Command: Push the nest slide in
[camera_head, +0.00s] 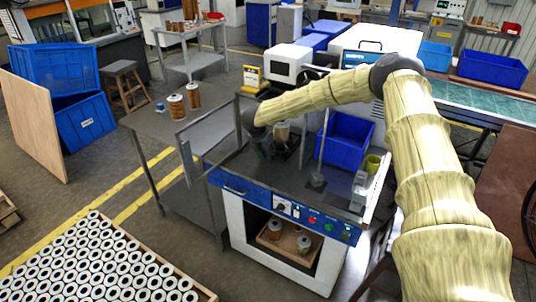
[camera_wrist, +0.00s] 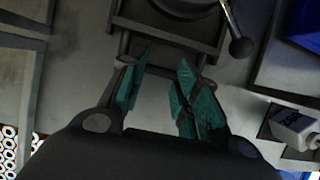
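The grey nest slide (camera_wrist: 168,42) appears to be the dark-edged plate at the top of the wrist view, just beyond my fingertips. My gripper (camera_wrist: 160,75) has two teal-padded fingers standing apart, with nothing visible between them. I cannot tell whether the fingertips touch the plate. In the head view my gripper (camera_head: 268,150) is low over the left part of the machine's worktop (camera_head: 290,178), and my arm and the machine frame largely hide the slide there. A tan cylinder (camera_head: 282,132) stands close by the gripper.
A lever with a black ball knob (camera_wrist: 240,47) is right of the fingers.

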